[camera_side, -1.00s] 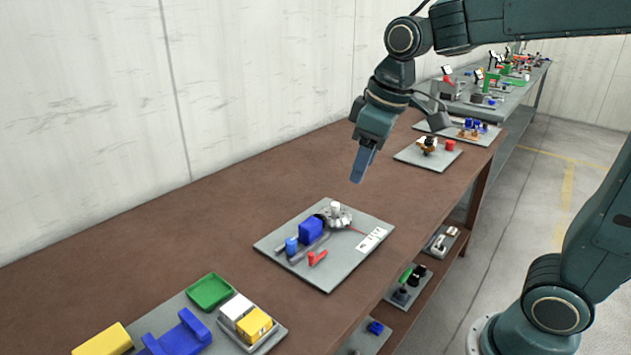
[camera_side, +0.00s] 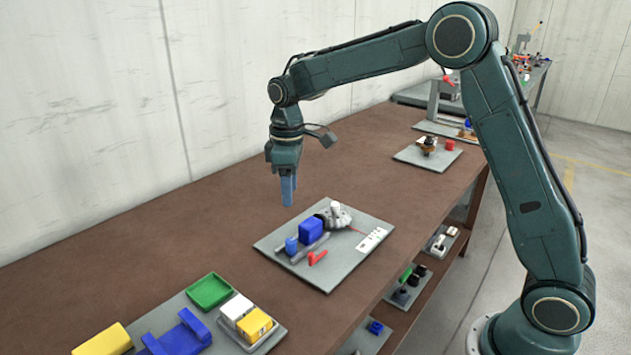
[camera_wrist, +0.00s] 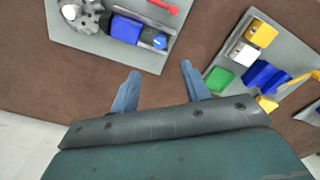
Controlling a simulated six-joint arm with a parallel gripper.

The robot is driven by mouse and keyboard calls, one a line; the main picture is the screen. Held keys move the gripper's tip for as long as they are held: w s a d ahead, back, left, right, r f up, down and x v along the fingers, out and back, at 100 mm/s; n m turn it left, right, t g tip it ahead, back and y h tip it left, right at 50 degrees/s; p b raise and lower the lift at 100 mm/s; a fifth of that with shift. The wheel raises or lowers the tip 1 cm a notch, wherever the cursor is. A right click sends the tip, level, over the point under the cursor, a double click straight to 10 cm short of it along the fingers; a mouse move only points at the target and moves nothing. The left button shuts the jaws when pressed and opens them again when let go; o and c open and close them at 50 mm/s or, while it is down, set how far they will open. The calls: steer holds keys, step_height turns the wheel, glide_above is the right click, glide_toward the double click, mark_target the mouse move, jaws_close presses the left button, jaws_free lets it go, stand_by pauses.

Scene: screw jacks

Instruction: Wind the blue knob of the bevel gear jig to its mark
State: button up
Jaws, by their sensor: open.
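The bevel gear jig stands on a grey plate (camera_side: 330,272) on the brown bench. Its blue knob (camera_side: 291,246) is at the left end, beside a blue block (camera_side: 311,229). A grey gear (camera_side: 338,215) with a white top is at the far end, with a red pointer by a white marked scale (camera_side: 371,240). A red piece (camera_side: 317,257) lies in front. My gripper (camera_side: 288,205) points down above the bench behind the plate, clear of the knob. In the wrist view the fingers (camera_wrist: 158,80) are apart and empty, and the blue knob (camera_wrist: 160,42) shows just beyond them.
At the near left are a green tray (camera_side: 209,291), a blue holder (camera_side: 180,338) and yellow and white blocks (camera_side: 254,323). Another plate with a red piece (camera_side: 449,145) sits farther right. Bare bench (camera_side: 220,230) lies behind the jig.

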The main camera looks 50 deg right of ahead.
mark_target(291, 240)
steer(key=shift+w+f, duration=0.2)
steer(key=shift+f, duration=0.05)
step_height(291, 240, down, 14)
steer(key=shift+r, duration=0.1)
stand_by(0.8)
steer(key=c, duration=1)
